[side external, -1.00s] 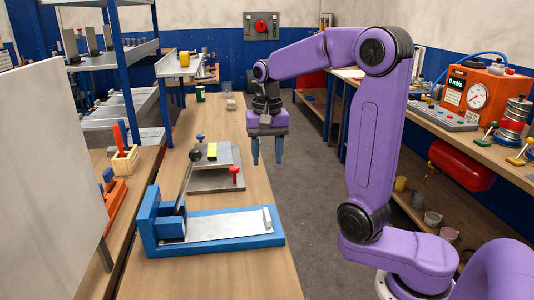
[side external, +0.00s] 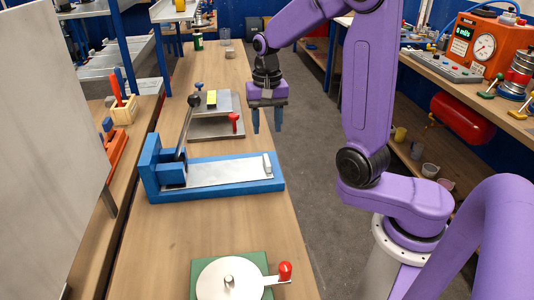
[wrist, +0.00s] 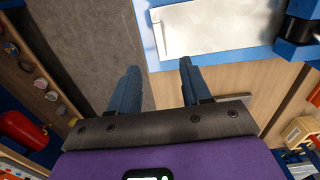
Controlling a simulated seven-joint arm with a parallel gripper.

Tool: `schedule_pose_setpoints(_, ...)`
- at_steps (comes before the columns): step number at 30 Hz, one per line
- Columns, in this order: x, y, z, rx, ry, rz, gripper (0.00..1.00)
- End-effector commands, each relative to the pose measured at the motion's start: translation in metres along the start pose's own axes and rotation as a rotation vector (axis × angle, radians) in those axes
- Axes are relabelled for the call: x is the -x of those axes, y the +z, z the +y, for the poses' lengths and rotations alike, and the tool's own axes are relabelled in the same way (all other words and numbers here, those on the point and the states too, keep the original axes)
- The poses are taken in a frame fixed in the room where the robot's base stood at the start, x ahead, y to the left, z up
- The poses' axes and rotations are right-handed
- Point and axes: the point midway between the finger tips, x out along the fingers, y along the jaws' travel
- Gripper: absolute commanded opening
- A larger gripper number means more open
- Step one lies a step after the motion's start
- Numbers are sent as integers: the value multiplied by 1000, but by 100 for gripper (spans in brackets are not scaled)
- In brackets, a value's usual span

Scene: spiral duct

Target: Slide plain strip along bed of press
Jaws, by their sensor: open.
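The blue press (side external: 152,180) stands on the wooden bench, with a black-knobbed lever (side external: 188,122) at its left end. The plain strip (side external: 225,172) is a flat, pale metal sheet lying along the press bed. A small light upright piece (side external: 267,163) stands at its right end. My gripper (side external: 268,128) hangs fingers down, open and empty, above and beyond the right end of the bed. In the wrist view, the gripper (wrist: 160,78) is apart from the strip (wrist: 215,25), which lies on the blue bed beyond the fingertips.
A grey metal plate device (side external: 215,125) with a yellow block and red knob stands behind the press. A green-based round turntable (side external: 228,280) with a red-knobbed crank stands in front. Bare bench lies between turntable and press. The grey floor (side external: 320,200) is right of the bench.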

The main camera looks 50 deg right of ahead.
Motion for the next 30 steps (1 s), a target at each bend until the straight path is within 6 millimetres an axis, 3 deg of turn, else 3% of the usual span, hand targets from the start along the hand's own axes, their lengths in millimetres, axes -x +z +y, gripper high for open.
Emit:
schedule_pose_setpoints(15,-86,1,0,0,2,-4,48)
schedule_pose_setpoints(21,-103,0,0,1,1,-2,48)
schedule_pose_setpoints(30,-108,0,0,0,0,0,48)
